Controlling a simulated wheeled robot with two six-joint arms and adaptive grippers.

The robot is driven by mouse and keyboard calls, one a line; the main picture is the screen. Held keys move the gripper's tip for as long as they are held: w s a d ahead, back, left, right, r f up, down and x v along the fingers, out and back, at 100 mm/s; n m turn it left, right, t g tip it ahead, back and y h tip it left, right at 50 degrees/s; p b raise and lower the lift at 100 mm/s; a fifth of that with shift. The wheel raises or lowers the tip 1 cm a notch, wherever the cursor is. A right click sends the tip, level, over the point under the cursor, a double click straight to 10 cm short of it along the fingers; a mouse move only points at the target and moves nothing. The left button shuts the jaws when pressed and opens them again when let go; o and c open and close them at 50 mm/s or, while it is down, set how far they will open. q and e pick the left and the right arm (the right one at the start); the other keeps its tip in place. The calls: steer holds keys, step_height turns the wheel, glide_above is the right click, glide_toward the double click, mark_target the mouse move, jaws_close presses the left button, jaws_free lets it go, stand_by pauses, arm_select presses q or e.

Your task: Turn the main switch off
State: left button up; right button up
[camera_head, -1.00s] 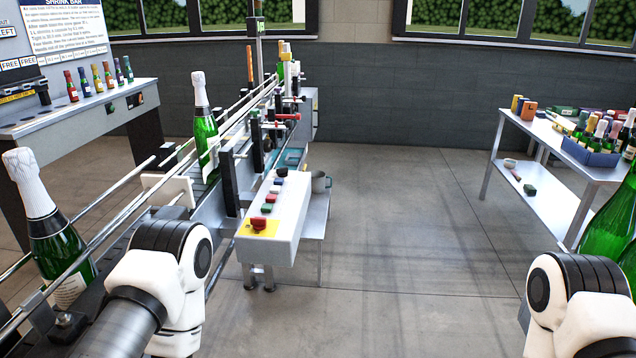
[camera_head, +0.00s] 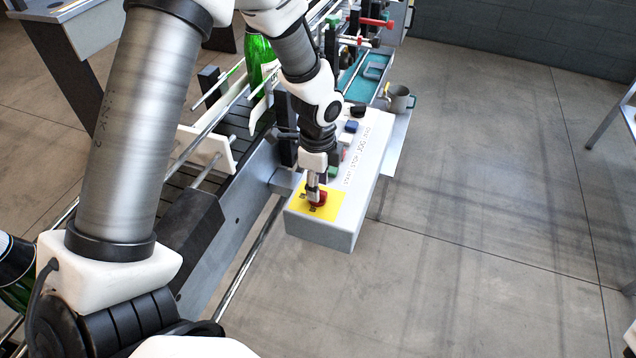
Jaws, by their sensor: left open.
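The control box (camera_head: 322,232) is a pale box beside the conveyor, with a row of buttons and printed labels on top. At its near end a red knob (camera_head: 319,199) sits on a yellow plate (camera_head: 333,205) with small dark marks. My left gripper (camera_head: 315,198) points down at the red knob. Its jaws are open, and its fingertips are at the knob and hide part of it. I cannot tell whether they touch it. A black knob (camera_head: 357,111) is at the box's far end. My right gripper is out of view.
The conveyor (camera_head: 195,170) with its rails runs along the left of the box. A green bottle (camera_head: 257,55) stands on it behind my left arm.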

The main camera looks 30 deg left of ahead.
arm_select(q)
steer(key=f, duration=0.1)
steer(key=w+f, duration=0.1)
steer(key=shift+a+f, duration=0.35)
steer(key=shift+a, duration=0.05)
steer(key=shift+s+r, duration=0.1)
steer(key=shift+s+d+r, duration=0.15)
steer(key=shift+d, duration=0.05)
steer(key=shift+c, duration=1.4)
jaws_close()
